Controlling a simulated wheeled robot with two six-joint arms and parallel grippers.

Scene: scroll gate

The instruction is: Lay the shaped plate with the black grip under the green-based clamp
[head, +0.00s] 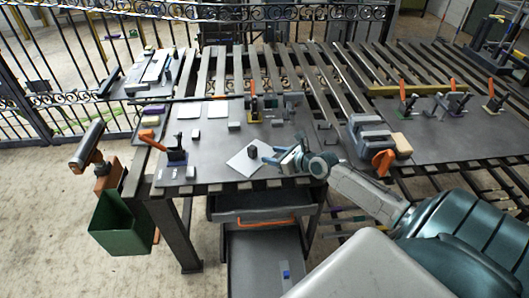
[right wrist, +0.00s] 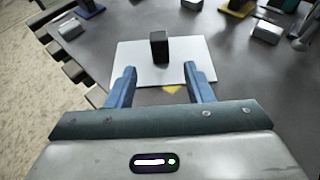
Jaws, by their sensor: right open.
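The white plate (head: 240,163) with a black block grip (head: 252,151) lies flat near the front edge of the left work table. In the right wrist view the plate (right wrist: 130,62) and its upright grip (right wrist: 159,47) are just beyond the fingertips. My right gripper (head: 279,158) is open and empty, to the right of the grip in the head view; its fingers (right wrist: 161,80) are apart, with the grip between their lines but ahead of them. A clamp with an orange handle and what looks like a green base (head: 405,117) stands on the right table. My left gripper is not visible.
A blue-based clamp (head: 177,160) and a yellow-based clamp (head: 254,115) share the left table with small metal blocks. A grey vise with an orange handle (head: 383,162) stands between the work areas. A purple-based clamp (head: 459,113) stands on the right. An open drawer (head: 262,250) lies below.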

